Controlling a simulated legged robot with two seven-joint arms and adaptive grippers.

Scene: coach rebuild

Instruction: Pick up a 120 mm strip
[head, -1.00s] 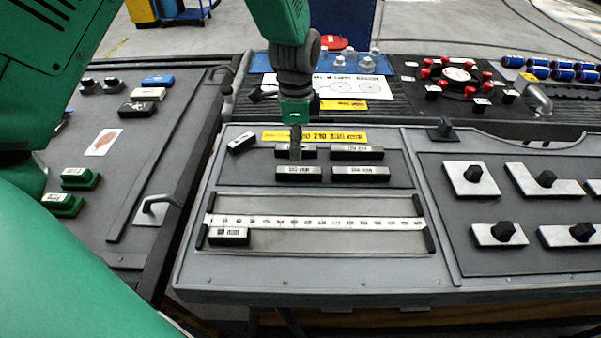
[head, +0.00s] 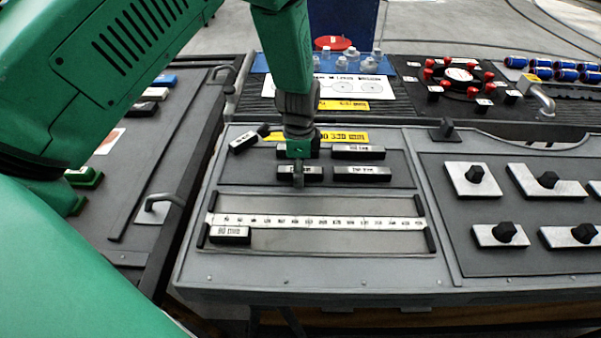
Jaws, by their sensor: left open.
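Several dark strips with white labels lie in the rack on the grey bench. The front-left strip (head: 314,174) is partly covered by my left gripper (head: 298,181), which points down over its middle, open. I cannot tell whether the fingers touch it. A back-left strip (head: 283,154) is mostly hidden behind the gripper. A back-right strip (head: 358,152) and a front-right strip (head: 361,174) lie clear. A short strip (head: 242,144) lies tilted at the rack's left. I cannot read which is 120 mm. My right gripper is out of view.
A ruler (head: 320,223) crosses the tray in front of the rack, with a strip labelled 90 mm (head: 230,235) at its left end. Black-knobbed plates (head: 473,179) stand on the right. A yellow label (head: 345,136) lies behind the rack, partly covered.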

